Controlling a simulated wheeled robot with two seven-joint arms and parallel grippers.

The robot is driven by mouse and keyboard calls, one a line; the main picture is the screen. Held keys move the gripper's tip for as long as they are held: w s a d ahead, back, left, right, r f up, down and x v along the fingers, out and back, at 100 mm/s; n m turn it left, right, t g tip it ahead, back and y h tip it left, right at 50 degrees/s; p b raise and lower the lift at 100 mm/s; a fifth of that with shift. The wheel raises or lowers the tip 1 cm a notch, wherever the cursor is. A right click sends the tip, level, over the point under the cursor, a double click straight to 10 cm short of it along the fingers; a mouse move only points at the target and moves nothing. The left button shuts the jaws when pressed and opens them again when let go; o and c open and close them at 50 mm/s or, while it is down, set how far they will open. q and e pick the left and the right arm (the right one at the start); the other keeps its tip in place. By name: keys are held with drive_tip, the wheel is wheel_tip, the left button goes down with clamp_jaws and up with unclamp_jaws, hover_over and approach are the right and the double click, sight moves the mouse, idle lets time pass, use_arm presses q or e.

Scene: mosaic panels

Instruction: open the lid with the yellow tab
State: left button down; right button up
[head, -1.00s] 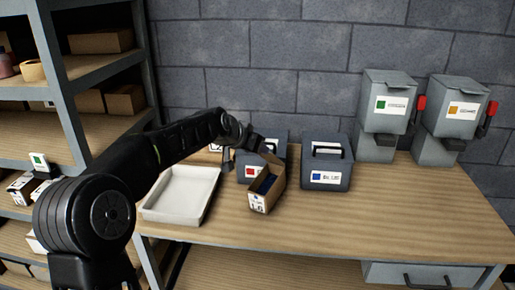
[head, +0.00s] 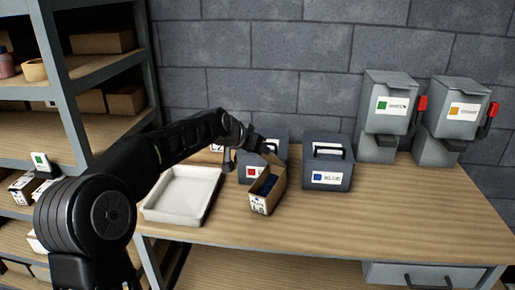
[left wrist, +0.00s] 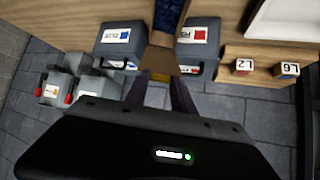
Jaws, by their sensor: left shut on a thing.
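My left gripper (head: 262,150) is shut on the far end of an open cardboard box (head: 279,180). In the left wrist view the two fingers (left wrist: 167,90) close on a tan part of this box (left wrist: 161,60). The box has a white printed label and dark blue contents. It is in front of the red-label bin (head: 245,179); I cannot tell whether it rests on the table. A dispenser with a yellow-orange label (head: 459,88) stands at the back right with its lid down. My right gripper is not in view.
A white tray (head: 151,213) lies left of the box on the wooden table (head: 380,220). A blue-label bin (head: 340,183) stands to the right. A green-label dispenser (head: 388,85) stands beside the yellow-orange one. Shelves (head: 100,58) stand at the left. The table's front right is clear.

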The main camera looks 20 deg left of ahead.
use_arm(q)
drive_tip(key=shift+w+r, duration=0.1)
drive_tip(key=shift+r, duration=0.1)
drive_tip(key=c, duration=1.5)
unclamp_jaws()
drive_tip(key=o, duration=0.5)
drive_tip(key=shift+f, duration=0.15)
drive_tip(key=shift+c, duration=0.2)
drive_tip(key=b+v, duration=0.2)
drive_tip(key=v, duration=0.6)
